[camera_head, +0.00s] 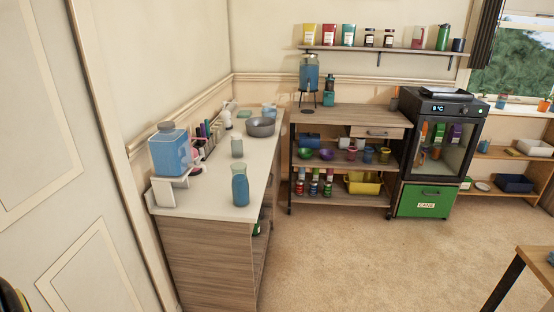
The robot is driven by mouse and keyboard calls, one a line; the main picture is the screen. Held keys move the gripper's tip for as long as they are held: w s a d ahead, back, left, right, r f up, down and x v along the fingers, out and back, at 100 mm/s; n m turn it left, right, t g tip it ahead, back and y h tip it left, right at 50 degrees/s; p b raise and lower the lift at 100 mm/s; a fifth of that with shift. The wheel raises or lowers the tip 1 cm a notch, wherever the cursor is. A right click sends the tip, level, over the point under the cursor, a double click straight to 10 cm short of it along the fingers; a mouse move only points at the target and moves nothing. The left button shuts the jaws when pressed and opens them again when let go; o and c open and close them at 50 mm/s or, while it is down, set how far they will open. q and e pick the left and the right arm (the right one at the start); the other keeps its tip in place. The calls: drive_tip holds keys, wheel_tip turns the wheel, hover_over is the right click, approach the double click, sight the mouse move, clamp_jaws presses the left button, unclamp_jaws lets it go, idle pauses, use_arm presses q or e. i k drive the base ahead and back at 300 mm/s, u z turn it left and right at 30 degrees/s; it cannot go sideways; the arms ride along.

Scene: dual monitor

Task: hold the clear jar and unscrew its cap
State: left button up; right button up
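A small pale, see-through jar (237,147) stands upright on the white counter (215,188), left of the grey bowl. It may be the clear jar, but its cap is too small to make out. A large blue-filled container (170,152) with a grey lid sits on a white stand at the counter's left. Neither of my grippers is in view.
A grey bowl (261,127) and several small items stand farther back on the counter. A wooden cart (345,116), a glass-door cabinet (437,140) and a green bin (425,201) line the back wall. A table corner (540,262) is at right. The central floor is clear.

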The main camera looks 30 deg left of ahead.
sight(237, 147)
drive_tip(key=z, duration=0.25)
drive_tip(key=i, duration=1)
drive_tip(key=u, duration=0.5)
drive_tip(key=i, duration=1.85)
drive_tip(key=u, duration=1.95)
drive_tip(key=i, duration=0.7)
drive_tip(key=u, duration=0.6)
